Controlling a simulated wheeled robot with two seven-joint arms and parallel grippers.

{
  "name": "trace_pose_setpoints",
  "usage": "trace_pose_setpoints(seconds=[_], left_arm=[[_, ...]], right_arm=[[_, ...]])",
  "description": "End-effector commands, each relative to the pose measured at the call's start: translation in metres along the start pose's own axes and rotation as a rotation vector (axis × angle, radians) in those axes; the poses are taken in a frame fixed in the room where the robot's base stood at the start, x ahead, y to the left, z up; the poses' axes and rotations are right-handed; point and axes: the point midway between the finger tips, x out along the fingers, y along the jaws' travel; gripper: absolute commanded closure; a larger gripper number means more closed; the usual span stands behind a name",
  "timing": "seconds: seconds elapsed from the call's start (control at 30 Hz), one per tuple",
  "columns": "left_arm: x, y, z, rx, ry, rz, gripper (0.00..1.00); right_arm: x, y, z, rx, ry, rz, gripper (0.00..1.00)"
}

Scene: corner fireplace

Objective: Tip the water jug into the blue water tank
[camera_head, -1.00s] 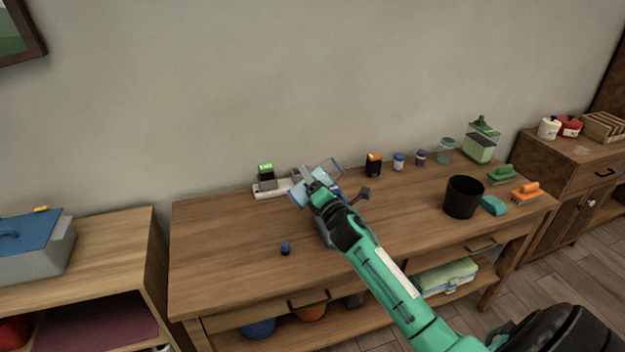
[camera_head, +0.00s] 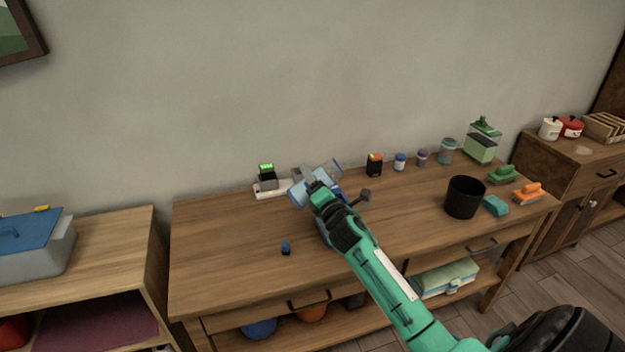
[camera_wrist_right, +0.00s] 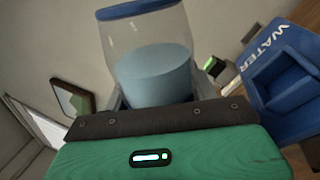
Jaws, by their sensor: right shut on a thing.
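The water jug (camera_head: 329,171) is a clear vessel with a blue rim and pale blue water inside. My right gripper (camera_head: 312,186) is shut on it and holds it tilted above the table. In the right wrist view the jug (camera_wrist_right: 152,65) stands between the fingers, with water in its lower part. The blue water tank (camera_wrist_right: 285,80), marked WATER, is at the right of that view, beside the jug and apart from it in the picture. In the head view my arm largely hides the tank. My left gripper is not in view.
The wooden table (camera_head: 230,225) has a power strip (camera_head: 268,190) with a green-lit device at the back. A black cup (camera_head: 464,197), brushes and jars stand to the right. The table's left part is mostly clear.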

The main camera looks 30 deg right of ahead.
Motion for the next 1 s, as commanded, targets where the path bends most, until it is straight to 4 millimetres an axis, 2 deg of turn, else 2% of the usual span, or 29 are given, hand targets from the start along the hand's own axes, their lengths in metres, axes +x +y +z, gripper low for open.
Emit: trace_pose_setpoints(seconds=[1.0], left_arm=[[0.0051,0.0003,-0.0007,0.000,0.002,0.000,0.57]], right_arm=[[0.0004,0.0012,-0.0025,0.067,-0.019,0.002,0.78]])
